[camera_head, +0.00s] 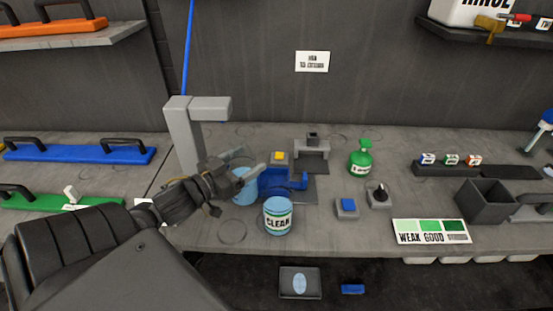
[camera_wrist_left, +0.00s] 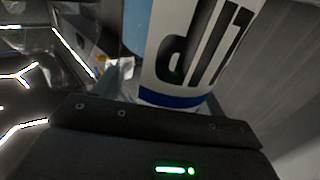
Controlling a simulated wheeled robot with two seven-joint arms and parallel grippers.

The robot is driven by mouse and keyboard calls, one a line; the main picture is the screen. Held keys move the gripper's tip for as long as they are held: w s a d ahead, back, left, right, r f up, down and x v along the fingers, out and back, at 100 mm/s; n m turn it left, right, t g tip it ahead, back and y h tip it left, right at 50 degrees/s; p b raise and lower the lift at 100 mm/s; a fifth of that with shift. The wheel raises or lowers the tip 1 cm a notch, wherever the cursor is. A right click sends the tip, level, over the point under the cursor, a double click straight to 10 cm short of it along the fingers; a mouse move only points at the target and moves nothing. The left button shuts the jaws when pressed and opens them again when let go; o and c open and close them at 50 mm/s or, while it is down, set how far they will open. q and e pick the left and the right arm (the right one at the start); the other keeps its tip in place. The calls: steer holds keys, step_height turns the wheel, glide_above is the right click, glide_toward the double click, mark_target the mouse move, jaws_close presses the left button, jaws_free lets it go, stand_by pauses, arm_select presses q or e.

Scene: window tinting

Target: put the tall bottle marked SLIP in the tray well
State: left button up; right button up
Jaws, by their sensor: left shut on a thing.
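My left gripper (camera_head: 250,163) reaches in from the left over the bench. It is shut on a white bottle (camera_wrist_left: 195,50), seen close up in the left wrist view. The bottle carries large black lettering, upside down and cut off, that fits SLIP, and a dark blue band. My right gripper is not in view.
A light blue CLEAN tub (camera_head: 278,217) stands just in front of the gripper, with a light blue container (camera_head: 243,188) behind it. A blue and grey fixture (camera_head: 292,180), a green bottle (camera_head: 362,160) and a grey post (camera_head: 183,135) stand nearby. A WEAK/GOOD card (camera_head: 431,231) lies at the front.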

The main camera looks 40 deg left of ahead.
arm_select(q)
steer(key=w+d+f+p, duration=0.1)
steer(key=w+f+p, duration=0.1)
steer(key=w, duration=0.9)
steer(key=shift+d+f, duration=0.15)
steer(key=shift+f, duration=0.5)
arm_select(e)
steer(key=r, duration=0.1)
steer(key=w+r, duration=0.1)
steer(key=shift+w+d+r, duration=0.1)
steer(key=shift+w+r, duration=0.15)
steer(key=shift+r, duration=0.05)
arm_select(q)
steer(key=shift+f, duration=0.1)
steer(key=o, duration=0.8)
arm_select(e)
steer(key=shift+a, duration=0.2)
